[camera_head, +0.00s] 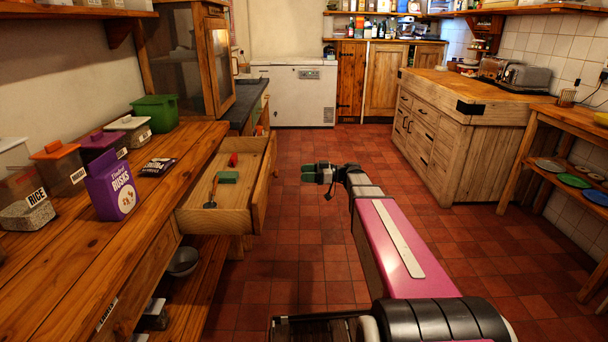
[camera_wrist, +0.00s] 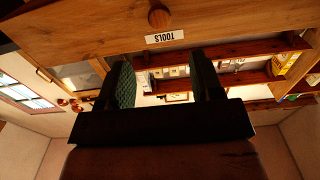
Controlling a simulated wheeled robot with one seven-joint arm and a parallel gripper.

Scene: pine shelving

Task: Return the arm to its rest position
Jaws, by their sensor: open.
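My gripper (camera_head: 308,173) is at the end of my pink arm, over the red tiled floor in the head view. It is to the right of an open wooden drawer (camera_head: 252,212) and apart from it. In the wrist view my gripper (camera_wrist: 163,78) shows two separated fingers with green pads and nothing between them. Inside the open drawer lie a green block (camera_head: 228,177), a small red item (camera_head: 233,160) and a dark-handled utensil (camera_head: 211,192).
A wooden counter (camera_head: 165,205) with a purple rusks box (camera_head: 111,186) and several containers runs along the left. The tiled floor (camera_head: 310,260) between is clear.

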